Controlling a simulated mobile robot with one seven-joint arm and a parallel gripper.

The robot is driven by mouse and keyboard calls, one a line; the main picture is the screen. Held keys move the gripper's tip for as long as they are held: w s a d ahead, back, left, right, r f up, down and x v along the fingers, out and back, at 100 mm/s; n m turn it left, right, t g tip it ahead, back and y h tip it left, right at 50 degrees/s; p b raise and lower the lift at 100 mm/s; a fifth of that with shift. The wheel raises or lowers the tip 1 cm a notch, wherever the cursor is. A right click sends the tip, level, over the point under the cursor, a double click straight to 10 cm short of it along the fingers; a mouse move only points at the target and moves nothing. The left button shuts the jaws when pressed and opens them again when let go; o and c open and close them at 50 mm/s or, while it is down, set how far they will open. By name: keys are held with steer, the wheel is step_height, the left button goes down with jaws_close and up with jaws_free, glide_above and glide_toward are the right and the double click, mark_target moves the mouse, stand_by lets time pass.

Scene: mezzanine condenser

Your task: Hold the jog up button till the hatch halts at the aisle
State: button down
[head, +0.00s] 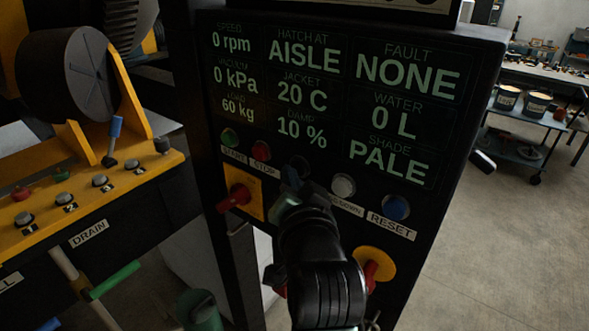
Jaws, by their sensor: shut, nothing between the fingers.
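The dark control panel (350,160) fills the middle of the head view. Its display line "HATCH AT" (304,53) reads AISLE. My gripper (291,182) is shut and empty, with its fingertips at the button row. A dark round button (299,164) shows just above the fingertips, between the red button and the white one; its label is hidden behind my gripper, so I cannot read it as jog up. I cannot tell whether the fingertips touch it. The white button (343,186) beside it has a partly hidden label ending in "DOWN". The hatch itself is not identifiable here.
Green (229,138) and red (261,150) buttons sit left of my gripper, a blue reset button (396,207) right. A red rotary switch (236,197) and a red knob on yellow (374,264) are close below. A yellow console (85,190) stands left; open floor lies right.

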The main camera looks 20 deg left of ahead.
steer(key=shift+s+a, duration=0.3)
steer(key=shift+s, duration=0.5)
steer(key=s, duration=0.1)
steer(key=s+a+p, duration=0.1)
steer(key=s, duration=0.2)
steer(key=shift+s+a, duration=0.35)
steer(key=d+r+n+t+h+b, duration=0.25)
steer(key=d+r+t, duration=0.4)
steer(key=r, duration=0.65)
steer(key=s+d+r+t+h+b, duration=0.1)
steer(key=s+d+r+t+h, duration=0.1)
steer(key=r, duration=0.5)
steer(key=s+d+r+t+h+b, duration=0.2)
steer(key=s+d+r+t, duration=0.2)
steer(key=s+d+r, duration=0.3)
steer(key=shift+s+d+r, duration=0.25)
steer(key=shift+s+r, duration=0.3)
steer(key=shift+s, duration=0.05)
